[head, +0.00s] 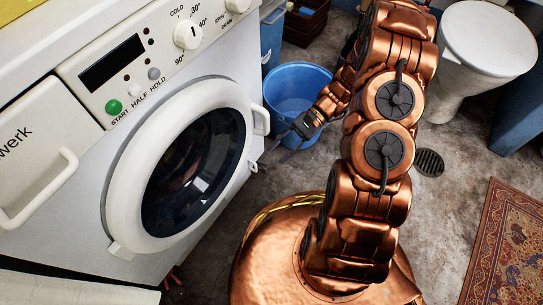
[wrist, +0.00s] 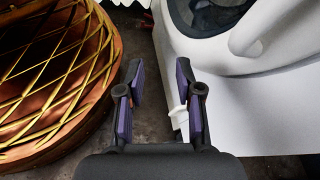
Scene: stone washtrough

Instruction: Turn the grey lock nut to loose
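I cannot make out a grey lock nut in either view. The white washing machine (head: 80,215) fills the left of the head view. It also shows in the wrist view (wrist: 265,105), at the right. My gripper (wrist: 160,88) is open, with nothing between its two dark, purple-padded fingers. In the head view my gripper (head: 287,147) is small and partly dark, near the machine's right front edge and in front of the blue bucket. In the wrist view, a small white tab (wrist: 177,117) at the machine's edge shows just beyond the gap between the fingers.
The blue bucket (head: 295,88) stands right of the machine. A white toilet (head: 480,45), floor drain (head: 429,162) and patterned rug (head: 512,250) lie farther right. Small red parts (head: 172,276) show under the machine's front. Some grey floor (head: 440,210) is clear between drain and rug.

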